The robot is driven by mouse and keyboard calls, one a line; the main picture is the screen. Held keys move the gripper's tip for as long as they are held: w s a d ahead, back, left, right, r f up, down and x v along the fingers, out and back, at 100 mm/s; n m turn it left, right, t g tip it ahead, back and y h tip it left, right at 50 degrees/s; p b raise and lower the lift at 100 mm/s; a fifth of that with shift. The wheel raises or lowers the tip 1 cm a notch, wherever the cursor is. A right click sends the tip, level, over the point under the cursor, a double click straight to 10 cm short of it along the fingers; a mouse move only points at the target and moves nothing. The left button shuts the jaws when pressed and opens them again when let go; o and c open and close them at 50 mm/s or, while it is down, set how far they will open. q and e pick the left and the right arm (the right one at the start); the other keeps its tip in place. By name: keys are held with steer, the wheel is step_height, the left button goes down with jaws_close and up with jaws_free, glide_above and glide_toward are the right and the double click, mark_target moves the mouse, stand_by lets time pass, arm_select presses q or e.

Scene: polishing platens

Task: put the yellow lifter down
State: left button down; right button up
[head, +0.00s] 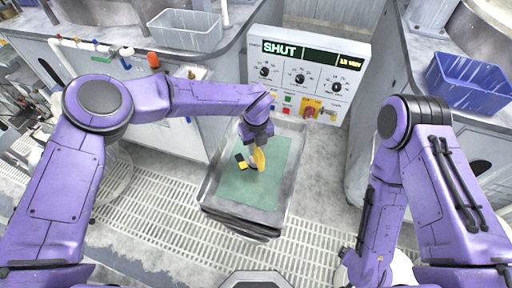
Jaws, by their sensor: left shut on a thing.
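The yellow lifter (259,158) is at my left gripper (251,156), over the green mat (265,188) of a grey tray. The gripper is shut on the lifter and hides part of it. I cannot tell whether the lifter touches the mat. A small black and yellow part shows just left of the fingers. My right arm comes down at the right, and its gripper (347,258) is low near the bottom edge, partly hidden, so its jaws cannot be read.
A control panel (308,72) reading "SHUT" stands behind the tray (208,192). A clear bin (185,31) is on the left counter and a blue bin (467,82) on the right counter. Floor grating surrounds the tray's front.

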arm_select(q)
steer(key=c, duration=0.9)
jaws_free()
steer(key=shift+s, duration=0.1)
steer(key=shift+r, duration=0.1)
step_height(320, 180, up, 12)
steer(key=p, duration=0.7)
steer(key=shift+p, duration=0.4)
